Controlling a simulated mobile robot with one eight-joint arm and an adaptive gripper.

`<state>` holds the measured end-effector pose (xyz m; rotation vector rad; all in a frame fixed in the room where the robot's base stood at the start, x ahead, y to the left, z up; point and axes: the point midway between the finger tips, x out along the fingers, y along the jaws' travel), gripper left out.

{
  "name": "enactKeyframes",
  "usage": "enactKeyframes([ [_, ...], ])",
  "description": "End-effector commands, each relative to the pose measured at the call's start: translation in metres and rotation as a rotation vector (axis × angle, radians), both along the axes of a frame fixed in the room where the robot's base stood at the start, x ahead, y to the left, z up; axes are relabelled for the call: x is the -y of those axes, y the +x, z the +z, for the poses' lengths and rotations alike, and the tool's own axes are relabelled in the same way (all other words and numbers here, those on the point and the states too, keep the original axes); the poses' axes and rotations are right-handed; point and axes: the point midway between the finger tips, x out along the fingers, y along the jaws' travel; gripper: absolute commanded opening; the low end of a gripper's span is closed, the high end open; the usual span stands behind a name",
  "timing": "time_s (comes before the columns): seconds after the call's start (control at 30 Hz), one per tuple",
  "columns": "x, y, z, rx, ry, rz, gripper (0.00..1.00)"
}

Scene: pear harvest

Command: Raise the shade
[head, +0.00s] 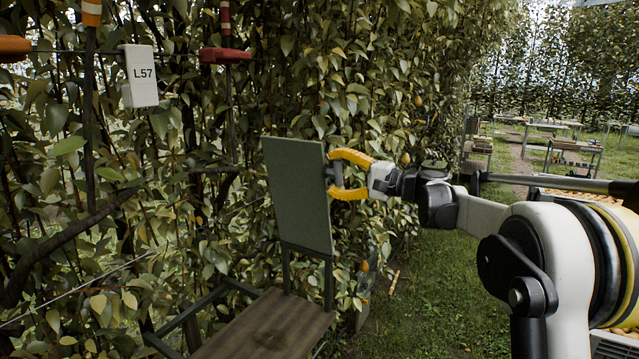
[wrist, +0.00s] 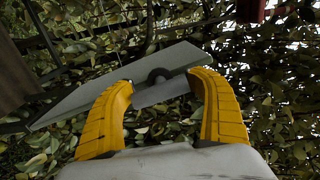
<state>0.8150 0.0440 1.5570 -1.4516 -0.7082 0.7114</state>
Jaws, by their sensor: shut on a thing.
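The shade, a flat grey-green panel (head: 297,198), stands nearly upright on two thin dark posts above a wooden board in the head view. In the wrist view the panel (wrist: 85,96) runs slantwise behind my fingers. My gripper (head: 332,174) is at the panel's right edge, its yellow fingers closed in on a small dark knob there. The wrist view shows the round dark knob (wrist: 159,76) between my fingertips. The exact finger contact is partly hidden.
The wooden board (head: 262,330) sits on a dark metal frame below. Dense pear foliage (head: 380,70) stands close behind the panel. A white L57 tag (head: 140,77) hangs upper left. Grass (head: 430,290) lies open to the right, with tables (head: 572,158) farther back.

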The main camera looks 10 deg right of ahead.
Motion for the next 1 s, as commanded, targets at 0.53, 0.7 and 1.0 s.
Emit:
enactKeyframes([
  [0.53, 0.03, 0.035, 0.004, -0.116, 0.089, -0.006, 0.26],
  [0.7, 0.031, 0.035, 0.004, -0.118, 0.089, -0.006, 0.26],
  [1.0, 0.03, 0.035, 0.004, -0.118, 0.089, -0.005, 0.97],
])
